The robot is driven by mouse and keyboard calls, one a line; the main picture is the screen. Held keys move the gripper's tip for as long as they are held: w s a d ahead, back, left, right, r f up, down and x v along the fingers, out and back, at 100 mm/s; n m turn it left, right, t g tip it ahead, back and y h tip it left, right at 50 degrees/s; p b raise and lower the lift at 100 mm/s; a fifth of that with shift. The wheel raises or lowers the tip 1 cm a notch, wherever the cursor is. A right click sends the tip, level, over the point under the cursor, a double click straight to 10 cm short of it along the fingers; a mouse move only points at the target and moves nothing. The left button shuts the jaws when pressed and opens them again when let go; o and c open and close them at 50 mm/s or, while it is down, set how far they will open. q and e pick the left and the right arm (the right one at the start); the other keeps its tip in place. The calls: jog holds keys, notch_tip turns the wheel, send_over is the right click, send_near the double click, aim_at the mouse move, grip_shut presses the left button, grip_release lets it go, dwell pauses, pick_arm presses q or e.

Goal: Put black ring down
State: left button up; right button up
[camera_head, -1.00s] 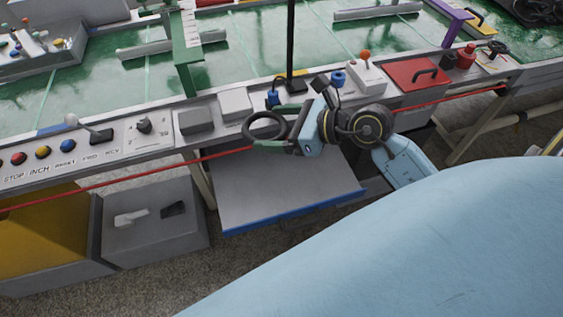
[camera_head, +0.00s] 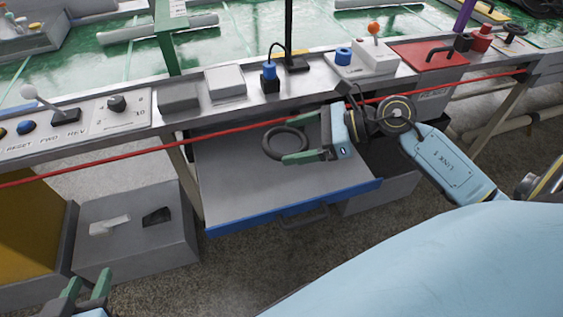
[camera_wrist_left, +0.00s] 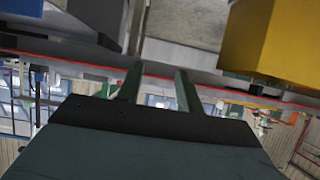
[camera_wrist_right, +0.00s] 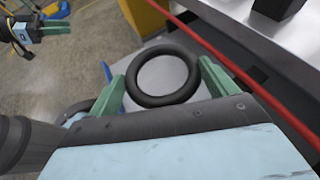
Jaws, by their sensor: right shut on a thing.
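The black ring (camera_head: 266,146) is held between the green fingers of my right gripper (camera_head: 296,138), above or on the grey drawer surface in the head view; I cannot tell whether it touches. In the right wrist view the black ring (camera_wrist_right: 163,100) lies between the two fingers, which stand one on each side of it. My left gripper (camera_head: 88,282) is at the bottom left of the head view. Its fingers are apart with nothing between them, as the left wrist view also shows (camera_wrist_left: 158,74).
An open drawer (camera_head: 228,185) with a blue front edge extends under the bench. A red cable (camera_head: 110,157) runs along the bench front. A grey box (camera_head: 140,245) stands left of the drawer. Levers, buttons and a blue plug (camera_head: 269,72) line the bench edge.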

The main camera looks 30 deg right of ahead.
jog(key=b, duration=0.3)
send_over(296, 175)
notch_tip(296, 175, down, 6)
jog(key=shift+r, duration=0.1)
jog(key=shift+f, duration=0.25)
notch_tip(296, 175, down, 3)
jog(key=shift+f+b, duration=0.1)
jog(key=shift+b, duration=0.5)
pick_arm(q)
notch_tip(296, 175, up, 15)
jog(key=d+t+h, duration=0.2)
jog(key=t+h, duration=0.1)
jog(key=t, duration=0.8)
jog(key=shift+d+r+h, duration=0.2)
jog(key=shift+d+h, duration=0.2)
pick_arm(e)
jog(key=shift+f, duration=0.15)
pick_arm(q)
jog(key=shift+w, duration=0.1)
pick_arm(e)
jog(key=shift+f, duration=0.2)
jog(key=o, duration=0.8)
pick_arm(q)
jog(key=shift+r+t, duration=0.1)
jog(key=shift+t, duration=0.2)
pick_arm(e)
jog(key=shift+o, duration=0.2)
jog(key=shift+r, duration=0.1)
